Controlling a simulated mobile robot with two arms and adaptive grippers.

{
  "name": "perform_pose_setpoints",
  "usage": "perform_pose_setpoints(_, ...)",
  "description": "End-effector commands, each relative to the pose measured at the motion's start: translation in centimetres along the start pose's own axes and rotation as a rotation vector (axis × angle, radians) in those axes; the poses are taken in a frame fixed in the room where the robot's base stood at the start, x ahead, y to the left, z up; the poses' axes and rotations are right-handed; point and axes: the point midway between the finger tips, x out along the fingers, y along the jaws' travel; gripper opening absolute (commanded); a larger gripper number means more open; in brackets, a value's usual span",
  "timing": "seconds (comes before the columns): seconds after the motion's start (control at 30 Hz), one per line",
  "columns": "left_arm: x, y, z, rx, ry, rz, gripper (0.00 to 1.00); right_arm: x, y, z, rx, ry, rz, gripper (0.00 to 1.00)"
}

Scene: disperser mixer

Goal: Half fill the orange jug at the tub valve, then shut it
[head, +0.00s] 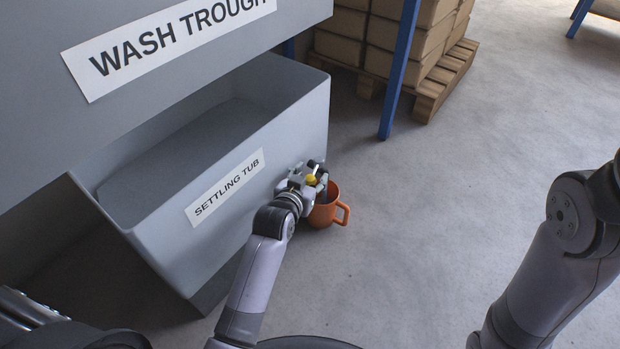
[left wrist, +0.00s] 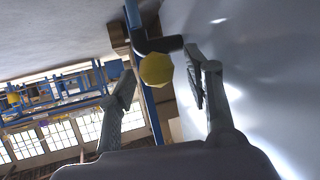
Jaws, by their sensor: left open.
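The orange jug (head: 325,212) stands upright on the floor beside the settling tub (head: 225,170), its handle toward the right. My left gripper hides part of its mouth, so I cannot tell its contents. The tub valve's yellow knob (head: 311,180) is at the tub's right front, just above the jug. My left gripper (head: 302,182) is there with its fingers apart. In the left wrist view the knob (left wrist: 157,69) sits between the open fingers, with a dark pipe elbow (left wrist: 154,44) behind it. I see no water stream. My right gripper is out of view.
The wash trough (head: 170,50) overhangs the tub. A blue post (head: 398,75) stands behind the jug, near a pallet (head: 440,85) of stacked boxes. The floor to the right of the jug is clear. My right arm shows at the right edge.

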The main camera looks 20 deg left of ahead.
Motion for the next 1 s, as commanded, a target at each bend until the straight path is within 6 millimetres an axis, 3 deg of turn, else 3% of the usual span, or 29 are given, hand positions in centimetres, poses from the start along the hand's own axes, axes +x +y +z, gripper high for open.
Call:
perform_pose_setpoints(0.13, -0.03, 0.01, -0.03, 0.0, 0.0, 0.0, 0.46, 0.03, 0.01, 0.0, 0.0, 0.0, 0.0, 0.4)
perform_pose_setpoints(0.8, -0.05, 0.02, -0.02, 0.0, 0.0, 0.0, 0.01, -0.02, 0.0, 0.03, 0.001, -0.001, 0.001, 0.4)
perform_pose_setpoints(1.0, -0.05, 0.02, -0.01, -0.001, 0.0, 0.0, 0.0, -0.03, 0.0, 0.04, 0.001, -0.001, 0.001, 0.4)
